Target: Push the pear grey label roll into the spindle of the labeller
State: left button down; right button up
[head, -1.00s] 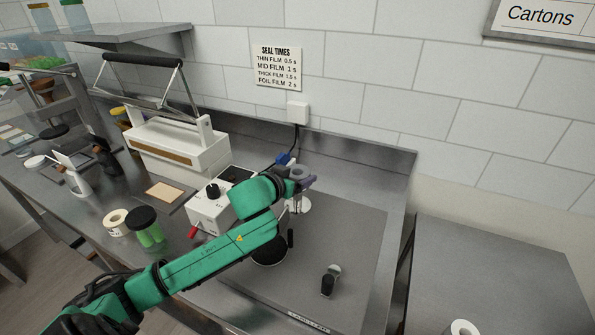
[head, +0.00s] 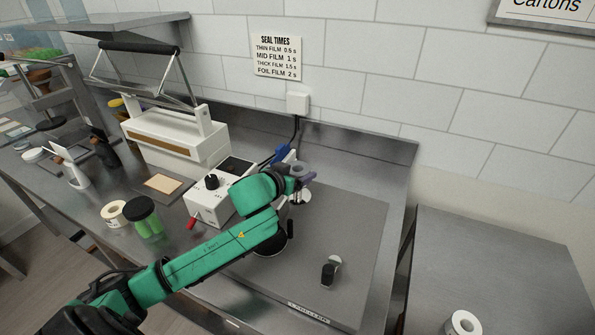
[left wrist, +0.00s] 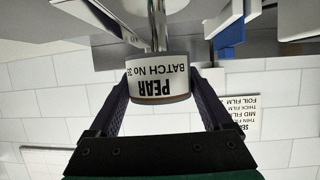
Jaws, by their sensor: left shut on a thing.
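The pear grey label roll (left wrist: 158,80) is a short cylinder with a white label reading PEAR and BATCH No. In the head view its grey ring (head: 299,169) shows at the end of my left arm. My left gripper (head: 303,177) is shut on the roll, with one finger on each side in the left wrist view. The metal spindle (left wrist: 157,25) of the labeller meets the roll's upper edge in the left wrist view. I cannot tell whether it enters the roll or stands behind it. My arm partly hides the labeller in the head view. My right gripper is out of view.
A white control box (head: 209,205) with a red lever stands left of my arm. A white bag sealer (head: 176,143) is behind it. A green jar (head: 146,218) and a label roll (head: 114,213) stand at the left. The grey LABELLER plate (head: 345,235) is largely clear.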

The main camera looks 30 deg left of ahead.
pick_arm(q)
jog(key=shift+f+b, duration=1.25)
jog(key=shift+f, duration=0.85)
jog(key=shift+r+p, duration=0.15)
jog(key=shift+p, duration=0.35)
